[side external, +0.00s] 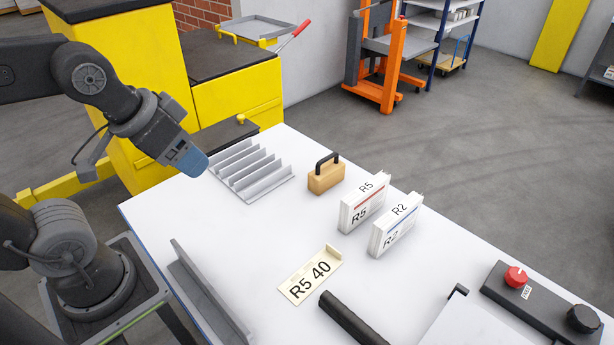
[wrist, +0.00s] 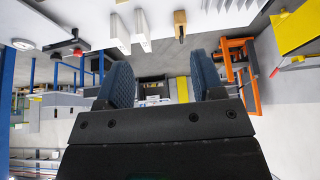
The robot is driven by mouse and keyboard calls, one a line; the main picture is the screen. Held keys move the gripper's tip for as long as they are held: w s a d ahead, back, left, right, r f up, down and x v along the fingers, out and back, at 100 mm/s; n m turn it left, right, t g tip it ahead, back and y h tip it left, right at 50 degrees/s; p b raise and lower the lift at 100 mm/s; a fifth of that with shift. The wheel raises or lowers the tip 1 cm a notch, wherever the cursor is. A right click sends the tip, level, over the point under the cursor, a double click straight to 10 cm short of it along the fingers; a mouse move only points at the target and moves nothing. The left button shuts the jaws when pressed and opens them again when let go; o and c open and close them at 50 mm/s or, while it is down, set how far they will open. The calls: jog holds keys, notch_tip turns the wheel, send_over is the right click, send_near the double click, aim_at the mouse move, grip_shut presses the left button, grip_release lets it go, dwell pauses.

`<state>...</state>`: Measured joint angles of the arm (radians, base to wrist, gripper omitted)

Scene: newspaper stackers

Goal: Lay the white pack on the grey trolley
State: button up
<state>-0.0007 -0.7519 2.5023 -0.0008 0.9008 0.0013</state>
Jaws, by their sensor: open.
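Two white packs stand upright side by side on the white table. One is marked R5 with a red stripe (side external: 361,205); the other is marked R2 with a blue stripe (side external: 396,228). Both packs also show at the top of the wrist view, which looks upside down. My gripper (side external: 194,161) is raised over the table's far left, near the grey ridged rack and well apart from both packs. In the wrist view my gripper (wrist: 163,82) has its blue fingers wide apart with nothing between them. I cannot tell which thing is the grey trolley.
The grey ridged rack (side external: 252,172), a wooden block with a black handle (side external: 326,177), an R5 40 card (side external: 309,276) and a black bar (side external: 350,318) are on the table. A control box (side external: 540,305) is at right. An orange stacker (side external: 390,65) stands beyond.

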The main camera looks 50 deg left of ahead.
jog(key=w+d+r+g, duration=0.2)
jog(key=w+r, duration=0.2)
jog(key=w, duration=0.7)
jog(key=g, duration=0.4)
send_over(366, 188)
notch_tip(366, 188, down, 17)
notch_tip(366, 188, down, 13)
jog(key=shift+w+f, duration=0.1)
jog(key=shift+c, duration=0.3)
